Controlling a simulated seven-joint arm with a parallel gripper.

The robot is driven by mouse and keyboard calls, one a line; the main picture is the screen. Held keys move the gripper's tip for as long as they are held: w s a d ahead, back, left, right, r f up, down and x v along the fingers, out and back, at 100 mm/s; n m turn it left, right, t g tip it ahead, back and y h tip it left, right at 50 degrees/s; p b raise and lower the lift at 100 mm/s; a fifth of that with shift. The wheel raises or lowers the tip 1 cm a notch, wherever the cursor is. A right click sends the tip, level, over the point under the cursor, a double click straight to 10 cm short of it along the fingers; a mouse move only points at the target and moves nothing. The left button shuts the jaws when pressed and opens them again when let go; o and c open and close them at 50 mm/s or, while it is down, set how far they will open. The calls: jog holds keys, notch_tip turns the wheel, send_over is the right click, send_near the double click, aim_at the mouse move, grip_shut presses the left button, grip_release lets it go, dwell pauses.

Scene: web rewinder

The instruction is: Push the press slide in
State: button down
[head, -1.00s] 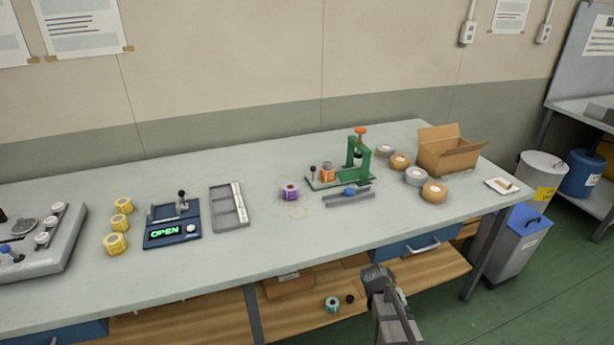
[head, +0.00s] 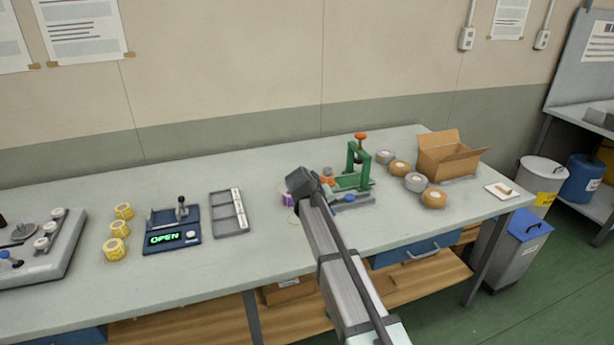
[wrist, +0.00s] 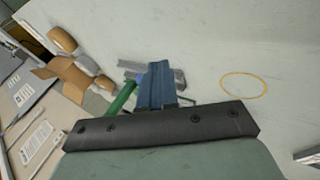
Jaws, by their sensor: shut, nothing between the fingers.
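The green press (head: 356,165), with an orange-red knob on top, stands toward the right of the bench. An orange roll (head: 327,176) sits at the left end of its base, partly behind my arm. The slide's handle is hidden behind my gripper (head: 301,182), which is in front of and left of the press. In the wrist view my gripper (wrist: 158,68) has its blue fingers together and empty. A green part of the press (wrist: 122,99) shows beside them. I cannot tell whether they touch anything.
A grey rail with a blue knob (head: 350,200) lies in front of the press. Grey and tan rolls (head: 400,168) and an open cardboard box (head: 447,158) stand to the right. A purple roll (head: 286,199) is partly hidden by my gripper. A yellow ring (wrist: 245,87) lies on bare bench.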

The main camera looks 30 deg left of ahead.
jog(key=w+a+r+n+y, duration=0.1)
jog(key=w+a+r+y, duration=0.2)
jog(key=a, duration=0.6)
jog(key=w+a+r+n+y, duration=0.1)
jog(key=w+a+r+n, duration=0.1)
jog(key=w+a+r, duration=0.5)
jog(key=shift+t, duration=0.4)
jog(key=w+f, duration=0.1)
jog(key=f, duration=0.2)
jog(key=w+a+f, duration=0.1)
jog(key=w+f, duration=0.1)
jog(key=f, duration=0.2)
jog(key=w+a+f, duration=0.1)
jog(key=f, duration=0.3)
jog(key=shift+w+a, duration=0.2)
jog(key=shift+a, duration=0.05)
jog(key=shift+w+d, duration=0.3)
jog(key=shift+w, duration=0.2)
jog(key=shift+w+d, duration=0.3)
jog(key=shift+w, duration=0.2)
jog(key=shift+w+d, duration=0.45)
jog(key=shift+w, duration=0.3)
